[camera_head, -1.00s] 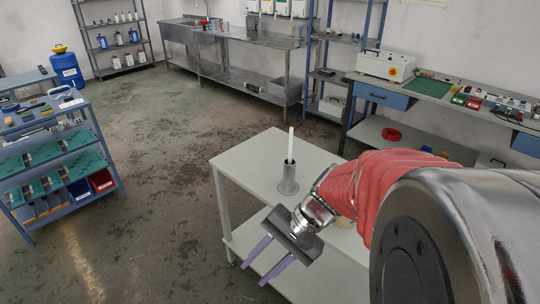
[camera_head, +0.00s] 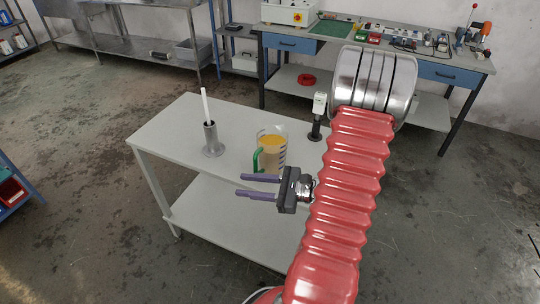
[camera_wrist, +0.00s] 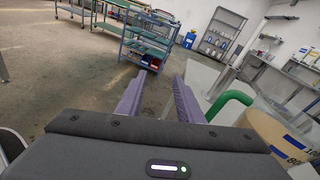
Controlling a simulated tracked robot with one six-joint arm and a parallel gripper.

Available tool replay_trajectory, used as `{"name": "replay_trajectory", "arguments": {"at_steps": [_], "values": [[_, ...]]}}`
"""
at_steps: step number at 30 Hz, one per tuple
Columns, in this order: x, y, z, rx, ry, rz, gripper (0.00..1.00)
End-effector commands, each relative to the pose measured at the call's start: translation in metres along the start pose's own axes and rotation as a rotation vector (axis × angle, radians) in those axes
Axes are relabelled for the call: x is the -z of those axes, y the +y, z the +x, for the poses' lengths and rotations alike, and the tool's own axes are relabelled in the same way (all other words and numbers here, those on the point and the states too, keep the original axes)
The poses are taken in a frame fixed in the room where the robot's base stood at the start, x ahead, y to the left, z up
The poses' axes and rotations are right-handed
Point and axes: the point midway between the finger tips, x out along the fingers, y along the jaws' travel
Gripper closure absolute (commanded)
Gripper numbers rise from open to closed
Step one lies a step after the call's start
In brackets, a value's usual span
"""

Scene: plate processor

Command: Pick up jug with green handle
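The jug (camera_head: 271,152) stands upright on the light grey table. It is clear, holds yellow-orange liquid, and has a green handle (camera_head: 257,161) on its left side. In the wrist view, the jug (camera_wrist: 275,133) is at the lower right, partly cut off, with its handle (camera_wrist: 231,104) curving towards my right finger. My gripper (camera_head: 240,185) is open and empty, its two purple fingers apart and pointing left in the head view. It is on the near side of the jug, beside it and not around the handle.
The table (camera_head: 165,128) also bears a grey cylinder (camera_head: 212,140) with a white rod and a dark stand with a white top (camera_head: 318,115). A workbench (camera_head: 440,65) stands behind. Open floor lies left of the table.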

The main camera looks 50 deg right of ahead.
Motion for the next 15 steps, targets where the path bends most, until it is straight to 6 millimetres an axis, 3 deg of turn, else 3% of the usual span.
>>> {"name": "replay_trajectory", "arguments": {"at_steps": [4,9,15], "values": [[0.033,-0.029,-0.034,0.190,-0.044,0.112,0.67],[0.058,-0.049,-0.063,0.340,-0.077,0.187,0.67],[0.067,-0.055,-0.074,0.390,-0.088,0.209,0.67]]}}
